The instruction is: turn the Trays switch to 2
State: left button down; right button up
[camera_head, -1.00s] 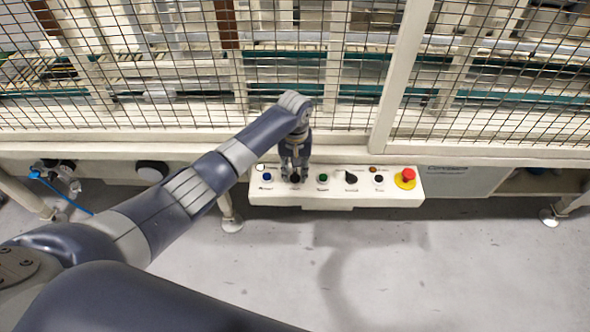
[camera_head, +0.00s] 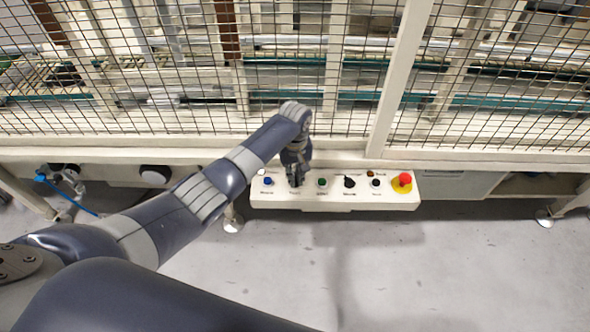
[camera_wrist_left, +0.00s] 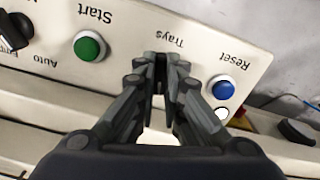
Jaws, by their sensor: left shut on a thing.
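The Trays switch sits on the white control panel (camera_head: 335,203), between the blue Reset button (camera_wrist_left: 223,90) and the green Start button (camera_wrist_left: 89,46). My left gripper (camera_head: 295,182) is at this switch and covers most of it in the head view. In the left wrist view its two fingers (camera_wrist_left: 160,75) are shut on the dark switch, just under the upside-down word Trays. The fingers hide the switch's pointer and marks, so I cannot tell its setting. My right gripper is not in view.
The panel also bears a black selector knob (camera_head: 349,182), a dark button (camera_head: 375,183) and a red emergency stop (camera_head: 404,180) on yellow. A wire mesh fence (camera_head: 190,70) stands behind. The grey floor (camera_head: 400,275) in front is clear.

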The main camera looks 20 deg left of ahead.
pick_arm(q)
jog(key=n+p, duration=0.2)
jog(key=shift+d+r+n, duration=0.1)
jog(key=shift+r+n, duration=0.1)
jog(key=shift+n, duration=0.2)
jog(key=shift+f+n+p, duration=0.1)
jog(key=shift+n+p, duration=0.8)
jog(key=shift+n, duration=0.7)
jog(key=c, duration=1.7)
grip_release()
notch_tip(320, 180, up, 12)
jog(key=shift+f, duration=0.1)
